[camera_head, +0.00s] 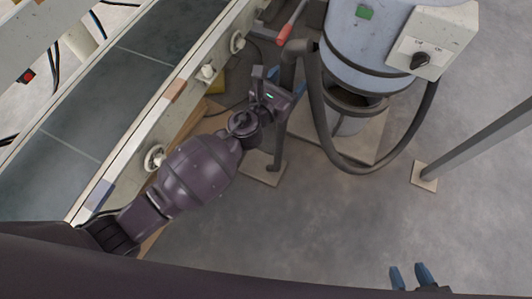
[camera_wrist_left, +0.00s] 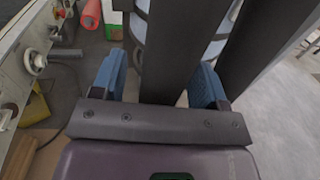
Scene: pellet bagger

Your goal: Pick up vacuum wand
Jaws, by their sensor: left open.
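The vacuum wand appears to be the dark upright tube (camera_head: 288,64) beside the blue-grey vacuum drum, joined at its top to a thick black hose (camera_head: 318,110). My left gripper (camera_head: 286,82) is at the tube. In the left wrist view the gripper's blue fingers (camera_wrist_left: 158,80) are open, with the dark tube (camera_wrist_left: 180,45) passing between or just beyond them; contact cannot be told. The gripper hides part of the tube in the head view. My right gripper (camera_head: 411,276) shows only its two blue fingertips at the bottom edge, apart and empty.
The vacuum drum (camera_head: 365,45) with its switch box (camera_head: 432,42) stands behind the wand. A conveyor frame (camera_head: 180,85) runs close along the left. A red handle (camera_head: 291,24) juts near the tube's top. A grey post (camera_head: 475,140) stands at right. The floor (camera_head: 330,220) in front is clear.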

